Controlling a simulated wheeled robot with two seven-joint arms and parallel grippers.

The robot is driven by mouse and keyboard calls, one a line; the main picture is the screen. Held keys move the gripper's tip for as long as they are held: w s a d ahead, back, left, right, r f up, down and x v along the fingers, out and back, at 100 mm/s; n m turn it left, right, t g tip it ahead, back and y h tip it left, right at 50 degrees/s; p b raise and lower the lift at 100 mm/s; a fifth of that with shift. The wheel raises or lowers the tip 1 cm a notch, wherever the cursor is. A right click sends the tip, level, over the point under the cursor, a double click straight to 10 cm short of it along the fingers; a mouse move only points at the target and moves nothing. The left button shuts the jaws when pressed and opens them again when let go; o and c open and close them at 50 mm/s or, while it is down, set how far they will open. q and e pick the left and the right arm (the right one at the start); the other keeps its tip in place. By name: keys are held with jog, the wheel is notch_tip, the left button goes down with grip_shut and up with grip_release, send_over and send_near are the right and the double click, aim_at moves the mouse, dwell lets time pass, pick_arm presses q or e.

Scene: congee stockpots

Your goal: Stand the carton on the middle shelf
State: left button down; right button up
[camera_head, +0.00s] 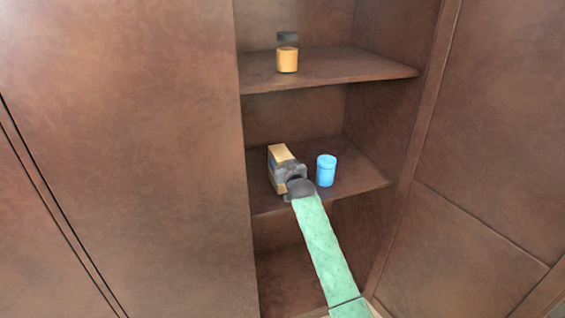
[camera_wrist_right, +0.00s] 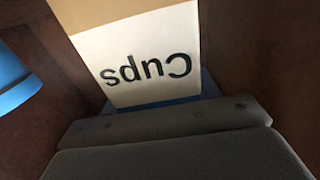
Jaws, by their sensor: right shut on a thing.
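The carton (camera_head: 278,154) is a tan box at the left of the middle shelf (camera_head: 262,203) in the head view. In the right wrist view the carton (camera_wrist_right: 150,60) shows a white label reading "Cups", upside down in that picture. My right gripper (camera_head: 284,171) is shut on the carton, and its green arm comes up from below. The carton looks roughly upright. The gripper hides its lower part, so I cannot tell whether its base touches the shelf. My left gripper is not in view.
A blue cylinder (camera_head: 326,171) stands on the middle shelf just right of my gripper; it also shows in the right wrist view (camera_wrist_right: 14,80). An orange jar with a dark lid (camera_head: 287,59) stands on the upper shelf (camera_head: 345,70). The cabinet walls flank the shelves closely.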

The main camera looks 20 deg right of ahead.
jog(key=shift+f, duration=0.5)
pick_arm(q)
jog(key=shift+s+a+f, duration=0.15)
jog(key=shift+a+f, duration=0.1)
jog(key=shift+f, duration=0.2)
pick_arm(e)
jog(key=shift+f, duration=0.15)
jog(key=o, duration=1.2)
jog(key=shift+c, duration=0.2)
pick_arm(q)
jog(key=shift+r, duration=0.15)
